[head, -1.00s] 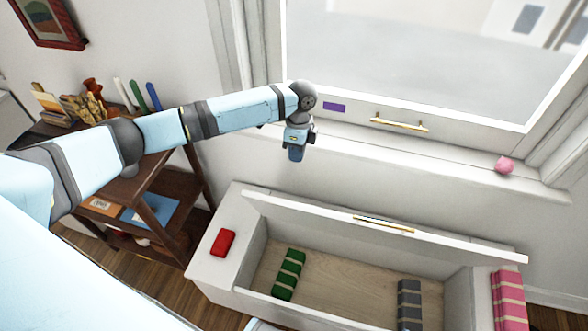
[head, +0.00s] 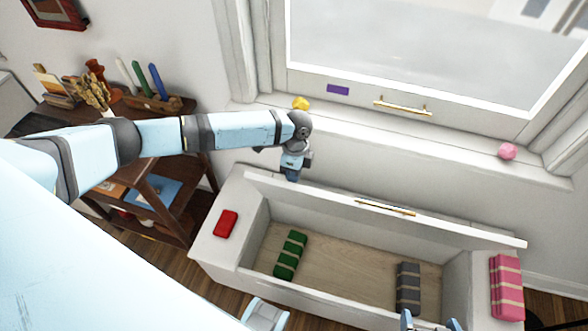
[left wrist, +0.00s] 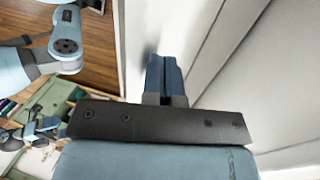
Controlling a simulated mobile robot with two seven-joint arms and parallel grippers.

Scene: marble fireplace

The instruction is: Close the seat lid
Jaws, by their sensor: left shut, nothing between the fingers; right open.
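The white seat lid (head: 340,199) stands raised along the back of the open white bench seat (head: 228,262), with a gold handle (head: 385,208) near its top edge. My left gripper (head: 291,176) is shut and empty, pointing down at the lid's top edge, left of the handle. Whether it touches the lid or is just behind it cannot be told. In the left wrist view its closed fingers (left wrist: 164,76) lie beside pale panels. My right gripper (head: 430,322) is open at the bottom edge of the head view, in front of the bench, mostly cut off.
Green (head: 290,255) and grey (head: 408,288) striped bundles lie inside the bench. A red block (head: 226,223) and a pink bundle (head: 507,287) rest on its ends. The windowsill holds a yellow object (head: 301,103) and a pink ball (head: 507,151). A dark shelf (head: 185,199) stands left.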

